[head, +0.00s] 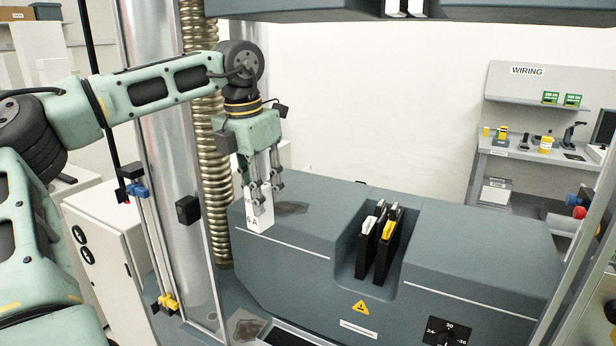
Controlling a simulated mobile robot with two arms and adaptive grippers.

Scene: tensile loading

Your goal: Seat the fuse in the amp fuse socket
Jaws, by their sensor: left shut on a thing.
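My left gripper (268,188) points down at the left end of the grey machine. It is shut on a white block marked with an "A" rating, which I take to be the fuse (261,218). The fuse is upright, its top partly covered by the fingers. I cannot tell whether its lower end touches the machine. Two tall black holders (382,258) stand in the machine's central recess, to the right of my gripper. One has a white piece at its top, the other a yellow piece. No readable label shows which is the amp fuse socket. My right gripper is out of view.
A shiny metal column (165,140) and a ribbed hose (205,120) stand behind my arm. A dark crosshead overhangs at the top. A wiring bench (540,152) is at the far right.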

